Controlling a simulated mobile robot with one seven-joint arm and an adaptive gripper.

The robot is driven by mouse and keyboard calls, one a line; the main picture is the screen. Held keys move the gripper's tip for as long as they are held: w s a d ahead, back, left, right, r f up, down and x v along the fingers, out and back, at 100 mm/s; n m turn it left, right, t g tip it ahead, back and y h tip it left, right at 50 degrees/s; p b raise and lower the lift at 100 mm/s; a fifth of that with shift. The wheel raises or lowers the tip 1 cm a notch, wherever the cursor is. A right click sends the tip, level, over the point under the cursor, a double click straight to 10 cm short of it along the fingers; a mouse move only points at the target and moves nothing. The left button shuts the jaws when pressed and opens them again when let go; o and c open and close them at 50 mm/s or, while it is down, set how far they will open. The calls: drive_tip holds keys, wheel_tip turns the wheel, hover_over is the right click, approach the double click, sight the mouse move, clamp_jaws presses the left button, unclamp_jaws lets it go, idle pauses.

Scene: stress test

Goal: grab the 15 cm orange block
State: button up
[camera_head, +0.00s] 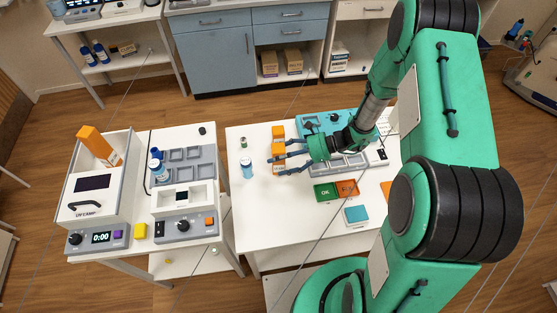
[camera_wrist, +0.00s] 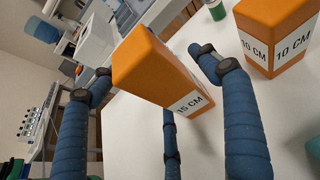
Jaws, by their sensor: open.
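The 15 cm orange block (camera_wrist: 160,70) stands between the spread blue fingers of my gripper (camera_wrist: 148,62) in the wrist view, its "15 CM" label facing the camera. The fingers lie on both sides of it, with a third finger below; contact cannot be made out. In the head view, my gripper (camera_head: 272,160) is open over the white table, and the block (camera_head: 278,149) shows partly behind the fingers. A second orange block (camera_wrist: 275,35), labelled "10 CM", stands close on the right in the wrist view.
Small bottles (camera_head: 247,170) stand left of my gripper on the white table (camera_head: 245,215). Green and orange tiles (camera_head: 326,192) lie in front, and a teal-grey device (camera_head: 320,125) lies behind.

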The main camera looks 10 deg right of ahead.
sight(279, 154)
drive_tip(key=shift+c, duration=0.5)
clamp_jaws()
drive_tip(key=shift+r, duration=0.15)
drive_tip(key=shift+r, duration=0.25)
wheel_tip(279, 154, up, 3)
drive_tip(key=shift+w+p, duration=0.1)
drive_tip(key=shift+p, duration=0.45)
drive_tip(key=s+d+r+p, duration=0.1)
drive_tip(key=s+d, duration=0.2)
drive_tip(key=s, duration=1.3)
drive_tip(key=shift+p, duration=0.4)
drive_tip(key=shift+r, duration=0.1)
